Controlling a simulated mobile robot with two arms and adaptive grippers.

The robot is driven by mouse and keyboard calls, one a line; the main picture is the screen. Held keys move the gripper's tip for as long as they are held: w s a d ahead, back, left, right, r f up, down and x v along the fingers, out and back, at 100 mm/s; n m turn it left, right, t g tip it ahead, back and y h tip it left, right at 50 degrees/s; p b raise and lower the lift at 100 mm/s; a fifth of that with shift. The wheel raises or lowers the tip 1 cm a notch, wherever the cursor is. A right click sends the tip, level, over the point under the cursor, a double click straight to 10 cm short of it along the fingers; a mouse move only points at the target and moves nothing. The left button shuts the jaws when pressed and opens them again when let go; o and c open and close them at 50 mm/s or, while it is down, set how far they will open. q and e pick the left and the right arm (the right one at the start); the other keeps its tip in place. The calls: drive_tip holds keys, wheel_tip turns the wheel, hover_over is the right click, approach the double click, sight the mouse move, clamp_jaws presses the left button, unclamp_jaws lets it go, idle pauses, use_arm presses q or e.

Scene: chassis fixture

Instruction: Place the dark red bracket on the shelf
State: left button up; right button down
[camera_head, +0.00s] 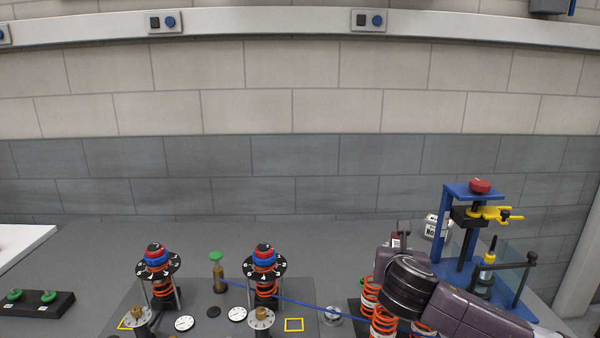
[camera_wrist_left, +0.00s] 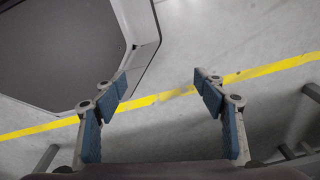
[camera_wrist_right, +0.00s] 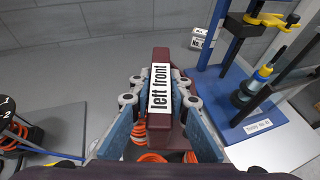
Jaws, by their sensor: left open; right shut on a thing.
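The dark red bracket (camera_wrist_right: 160,132) is an upright block with a white label reading "left front". My right gripper (camera_wrist_right: 158,90) is shut on it, with a blue-padded finger on each side. In the head view a small part of the bracket (camera_head: 395,241) shows above my right wrist, over the right side of the grey table. My left gripper (camera_wrist_left: 165,88) is open and empty, above a grey floor with a yellow line. It is outside the head view. I cannot make out which surface is the shelf.
A blue press stand (camera_head: 458,190) with a red knob stands right of the bracket. A white labelled block (camera_head: 434,226) is beside it. Orange springs (camera_head: 382,320) stand below my right arm. Dial posts (camera_head: 265,262) fill the middle. The table's back strip (camera_head: 310,235) is clear.

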drive_tip(key=s+a+f+m+h, duration=0.1)
drive_tip(key=s+f, duration=0.2)
drive_tip(key=s, duration=1.1)
drive_tip(key=s+a+f+m+g+h, duration=0.1)
drive_tip(key=s+f, duration=0.3)
drive_tip(key=s, duration=1)
drive_tip(key=shift+s+a+m+h, duration=0.15)
drive_tip(key=shift+a+m+h, duration=0.25)
drive_tip(key=shift+a, duration=0.05)
